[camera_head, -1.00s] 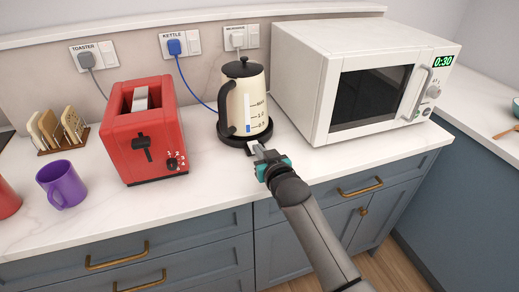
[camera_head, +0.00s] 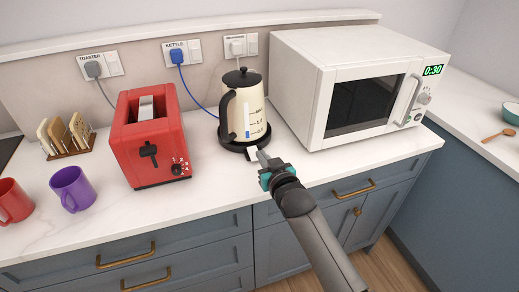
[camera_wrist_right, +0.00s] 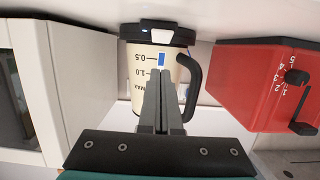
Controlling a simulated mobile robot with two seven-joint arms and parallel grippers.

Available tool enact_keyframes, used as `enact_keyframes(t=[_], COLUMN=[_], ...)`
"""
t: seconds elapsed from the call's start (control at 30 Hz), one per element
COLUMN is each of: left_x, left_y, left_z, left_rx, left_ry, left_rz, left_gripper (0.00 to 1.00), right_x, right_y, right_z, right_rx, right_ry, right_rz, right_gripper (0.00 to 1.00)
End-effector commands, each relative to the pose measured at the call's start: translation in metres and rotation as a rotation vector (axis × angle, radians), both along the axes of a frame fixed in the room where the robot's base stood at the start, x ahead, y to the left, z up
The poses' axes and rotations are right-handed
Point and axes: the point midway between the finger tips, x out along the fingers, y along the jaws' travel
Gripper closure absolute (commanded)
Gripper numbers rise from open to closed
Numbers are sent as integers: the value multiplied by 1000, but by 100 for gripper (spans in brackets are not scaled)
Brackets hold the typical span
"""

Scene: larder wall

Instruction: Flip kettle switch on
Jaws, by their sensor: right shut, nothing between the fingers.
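The cream kettle (camera_head: 243,105) with black lid and handle stands upright on its black base (camera_head: 230,146), against the back of the counter. A small white switch tab (camera_head: 252,153) sticks out at the front of the base; it also shows pale in the right wrist view (camera_wrist_right: 157,34), where the kettle appears upside down. My right gripper (camera_head: 262,156) is shut and empty, just in front and to the right of the tab. Whether its tips touch the tab I cannot tell. The wrist view shows the closed fingers (camera_wrist_right: 161,75) pointing at the base. My left gripper is out of view.
The red toaster (camera_head: 151,140) stands left of the kettle, the white microwave (camera_head: 300,85) close on its right. A blue plug (camera_head: 177,57) sits in the kettle's wall socket. A purple mug (camera_head: 72,190) and a red mug (camera_head: 13,203) stand at left. Counter before the kettle is clear.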

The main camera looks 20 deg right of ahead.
Motion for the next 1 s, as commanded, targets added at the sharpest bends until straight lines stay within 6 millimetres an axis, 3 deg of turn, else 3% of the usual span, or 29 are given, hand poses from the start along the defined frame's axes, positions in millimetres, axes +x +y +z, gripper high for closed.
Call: enact_keyframes(t=[0.2, 0.4, 0.6, 1.0], left_x=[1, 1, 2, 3], left_y=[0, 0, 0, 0], left_z=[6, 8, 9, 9], left_rx=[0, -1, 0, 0], left_ry=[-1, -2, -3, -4], left_rz=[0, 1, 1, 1], left_gripper=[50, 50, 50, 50], right_x=[-37, -62, -72, -73], right_y=[-2, -3, -3, -3], right_z=[0, 0, 1, 1], right_rx=[-1, -1, -2, -1], right_ry=[0, 0, -3, -3], right_rz=[-1, -1, -1, -1], right_gripper=[100, 100, 100, 100])
